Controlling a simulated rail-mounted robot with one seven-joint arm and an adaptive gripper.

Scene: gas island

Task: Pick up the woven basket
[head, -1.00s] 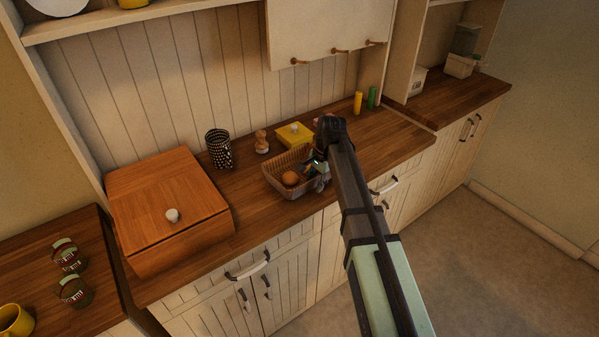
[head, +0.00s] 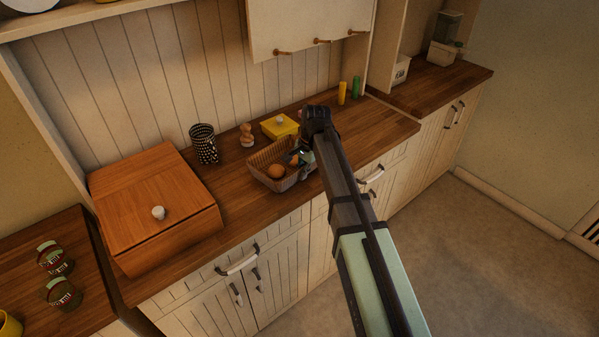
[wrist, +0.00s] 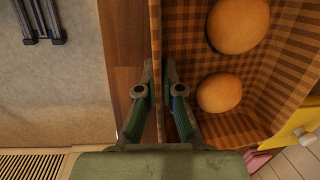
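The woven basket (head: 268,179) is upright at the front edge of the wooden counter, with two brown eggs (head: 276,171) inside. In the wrist view its checked wall (wrist: 155,35) runs between my fingers, with the eggs (wrist: 220,92) to the right. My gripper (wrist: 159,66) is closed down on this wall, one finger outside and one inside. In the head view my gripper (head: 305,160) is at the basket's right end, partly hidden by my arm. I see no clear gap between basket and counter.
A yellow box (head: 279,127), a wooden figure (head: 246,135) and a dark patterned cup (head: 205,145) stand behind the basket. A wooden bread box (head: 155,210) is to the left. Yellow and green shakers (head: 348,91) stand at the back right. The counter right of the basket is clear.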

